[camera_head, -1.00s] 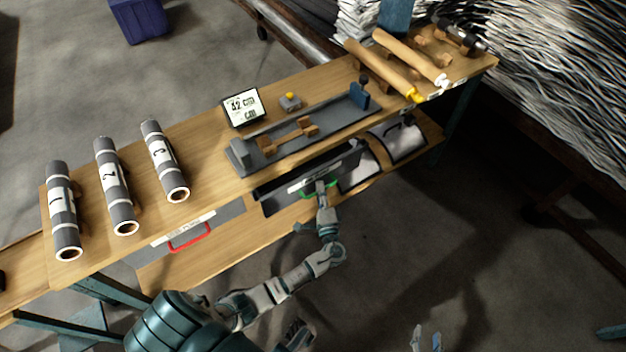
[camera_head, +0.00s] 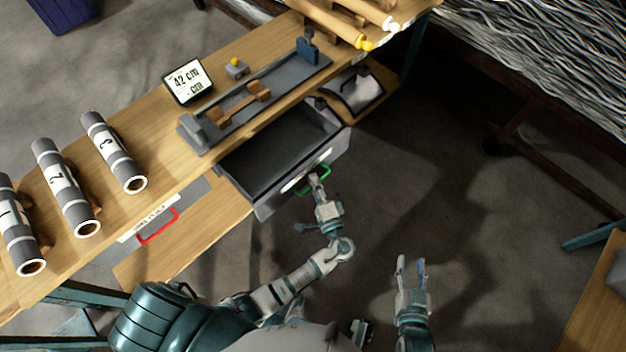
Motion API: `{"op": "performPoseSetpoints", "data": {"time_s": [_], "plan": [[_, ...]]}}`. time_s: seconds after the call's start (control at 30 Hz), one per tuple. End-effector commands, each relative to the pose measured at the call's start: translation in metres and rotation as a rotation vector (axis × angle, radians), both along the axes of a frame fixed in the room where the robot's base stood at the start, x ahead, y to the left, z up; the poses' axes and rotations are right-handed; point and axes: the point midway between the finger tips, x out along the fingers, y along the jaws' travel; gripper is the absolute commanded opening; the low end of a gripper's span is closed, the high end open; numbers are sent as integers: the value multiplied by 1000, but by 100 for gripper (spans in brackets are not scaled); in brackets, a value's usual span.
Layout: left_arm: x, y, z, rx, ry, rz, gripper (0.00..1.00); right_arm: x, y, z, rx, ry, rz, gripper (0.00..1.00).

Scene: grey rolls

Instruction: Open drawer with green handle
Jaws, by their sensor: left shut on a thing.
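The drawer (camera_head: 262,160) under the workbench is pulled well out, and its dark inside looks empty. Its green handle (camera_head: 322,174) is on the front panel. My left gripper (camera_head: 316,182) is shut on the green handle, and its fingers partly hide it. My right gripper (camera_head: 411,262) is raised over the floor at lower right, apart from the drawer. Its fingers are spread with nothing between them.
A closed drawer with a red handle (camera_head: 158,226) is to the left. On the workbench (camera_head: 150,120) lie grey rolls (camera_head: 66,188), a measuring fixture (camera_head: 255,100) and a display (camera_head: 187,81). A lower shelf (camera_head: 180,240) runs below. Floor in front is clear.

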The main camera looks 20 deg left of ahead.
Motion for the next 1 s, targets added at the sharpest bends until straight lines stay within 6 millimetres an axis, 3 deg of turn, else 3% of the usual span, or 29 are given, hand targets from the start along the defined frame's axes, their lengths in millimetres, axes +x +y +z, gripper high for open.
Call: {"op": "performPoseSetpoints", "data": {"time_s": [0.07,0.1,0.2,0.57,1.0], "plan": [[-1,0,-6,-3,12,-2,0,0,0,-1,1,1,0,40],[-1,0,-6,-3,12,-2,18,0,0,-1,1,1,0,40],[-1,0,-4,-2,10,-2,37,0,0,-1,-1,2,-1,40],[-5,-4,-3,-2,4,-2,37,-1,0,0,0,-1,1,40],[-65,-65,-19,-1,7,-2,37,-1,0,0,0,0,0,40]]}}
